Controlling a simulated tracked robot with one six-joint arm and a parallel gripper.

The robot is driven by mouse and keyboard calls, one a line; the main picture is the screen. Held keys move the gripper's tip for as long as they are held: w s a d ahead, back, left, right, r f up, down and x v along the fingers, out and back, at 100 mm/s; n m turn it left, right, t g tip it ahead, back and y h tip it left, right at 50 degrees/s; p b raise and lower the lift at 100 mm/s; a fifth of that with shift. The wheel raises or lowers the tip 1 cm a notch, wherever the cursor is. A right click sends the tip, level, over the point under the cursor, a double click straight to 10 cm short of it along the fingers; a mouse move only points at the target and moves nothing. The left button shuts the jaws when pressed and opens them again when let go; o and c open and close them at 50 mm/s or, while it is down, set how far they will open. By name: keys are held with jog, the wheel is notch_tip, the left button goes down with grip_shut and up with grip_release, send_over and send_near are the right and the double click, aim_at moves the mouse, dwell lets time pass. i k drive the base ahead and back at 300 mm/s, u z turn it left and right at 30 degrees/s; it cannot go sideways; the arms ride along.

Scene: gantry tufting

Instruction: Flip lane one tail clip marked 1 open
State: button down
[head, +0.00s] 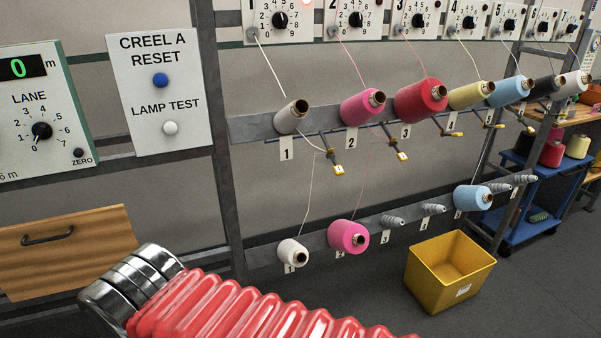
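The lane one tail clip (332,157) is a small dark clip with a yellow tip, hanging below and right of the upper white cone (292,117) and its 1 plate (286,149). A white thread runs from near the clip down to the lower white cone (293,253). No number is readable on the clip, and I cannot tell whether it is open or shut. My gripper is not in view. A red ribbed sleeve with metal rings, seemingly part of my arm, crosses the bottom of the head view.
Pink, red, yellow and blue cones fill the upper rail beyond lane one. The lower rail (385,222) has a pink cone, bare pegs and a blue cone. A yellow bin (449,270) stands on the floor. A control panel (160,88) and wooden drawer (66,249) are left.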

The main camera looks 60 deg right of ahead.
aim_at(338, 170)
jog(key=z, duration=0.25)
jog(key=i, duration=0.95)
jog(key=z, duration=0.35)
